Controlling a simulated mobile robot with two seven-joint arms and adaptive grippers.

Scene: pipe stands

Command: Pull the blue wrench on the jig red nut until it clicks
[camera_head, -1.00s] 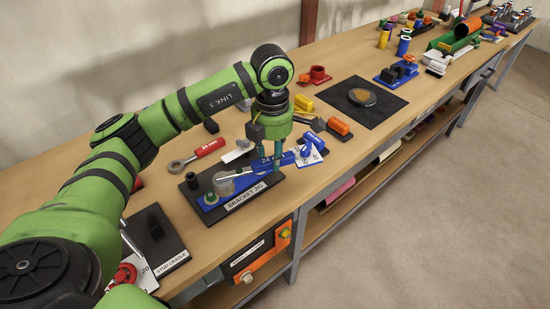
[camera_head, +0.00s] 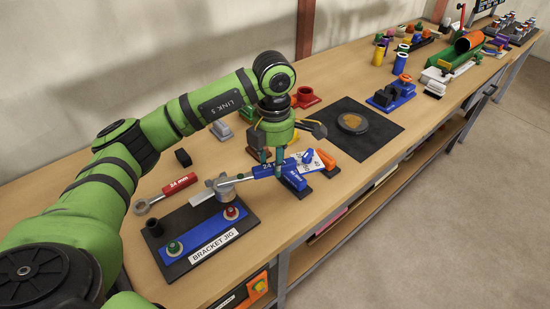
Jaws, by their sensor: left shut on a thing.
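My left gripper (camera_head: 274,172) points down and is shut on the handle of the blue wrench (camera_head: 259,172). The wrench reaches left from the gripper, with its grey head (camera_head: 219,183) by a grey cylindrical piece (camera_head: 226,194). The bracket jig (camera_head: 242,224) is a black plate with a blue bar, in front and left of the gripper. The red nut (camera_head: 231,212) shows at the bar's right end, just below the wrench head in the picture. I cannot tell whether head and nut touch. A green nut (camera_head: 174,247) is at the left end. My right gripper is out of view.
A red-handled wrench (camera_head: 179,184) lies behind the jig. A blue block (camera_head: 294,180) and an orange-handled thing (camera_head: 327,160) are close right of the gripper. A black mat (camera_head: 376,128) with a round disc lies further right. Bare bench shows along the front edge.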

